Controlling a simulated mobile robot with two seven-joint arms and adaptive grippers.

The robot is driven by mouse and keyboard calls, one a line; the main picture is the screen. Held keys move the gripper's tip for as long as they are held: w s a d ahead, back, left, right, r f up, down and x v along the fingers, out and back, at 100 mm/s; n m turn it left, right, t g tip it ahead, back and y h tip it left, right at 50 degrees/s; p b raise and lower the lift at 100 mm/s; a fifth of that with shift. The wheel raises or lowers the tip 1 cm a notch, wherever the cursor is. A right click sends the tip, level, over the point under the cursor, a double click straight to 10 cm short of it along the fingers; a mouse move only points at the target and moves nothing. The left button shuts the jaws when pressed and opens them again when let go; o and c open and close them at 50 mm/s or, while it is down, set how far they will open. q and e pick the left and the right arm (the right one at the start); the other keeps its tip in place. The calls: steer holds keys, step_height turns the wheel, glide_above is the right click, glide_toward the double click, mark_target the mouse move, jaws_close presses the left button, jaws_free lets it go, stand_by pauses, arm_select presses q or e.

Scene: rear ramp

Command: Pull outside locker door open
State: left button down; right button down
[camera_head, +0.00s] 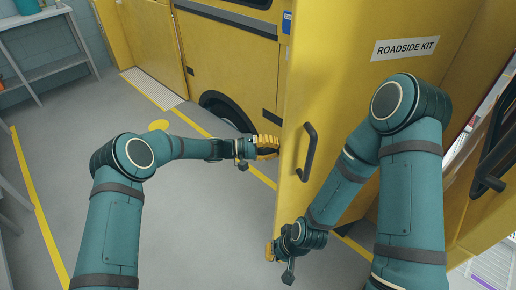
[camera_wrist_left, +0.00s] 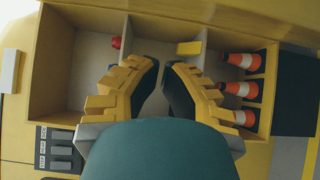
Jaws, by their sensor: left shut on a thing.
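The yellow locker door (camera_head: 345,95), labelled "ROADSIDE KIT", stands upright in the right half of the head view, with a black bar handle (camera_head: 310,150) near its left edge. My left gripper (camera_head: 270,148) is at that left edge, apart from the handle. Its fingers (camera_wrist_left: 163,66) are close together in the left wrist view; the grip on the door edge itself is not clearly seen. Beyond them is the open locker interior (camera_wrist_left: 205,65) with dividers. My right gripper (camera_head: 270,251) is low, near the door's lower left corner; its finger opening is unclear.
Inside the locker are several orange-and-white cones (camera_wrist_left: 240,89), a yellow block (camera_wrist_left: 189,48) and a red object (camera_wrist_left: 116,42). A yellow vehicle side with a wheel (camera_head: 225,108) is behind the left gripper. A grey shelf (camera_head: 45,70) is far left. Floor at left is clear.

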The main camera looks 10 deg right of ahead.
arm_select(q)
steer(key=shift+s+d, duration=0.15)
steer(key=shift+s, duration=0.85)
steer(key=shift+s+d, duration=0.1)
steer(key=shift+s, duration=0.85)
steer(key=shift+s+d, duration=0.1)
steer(key=shift+s, duration=0.05)
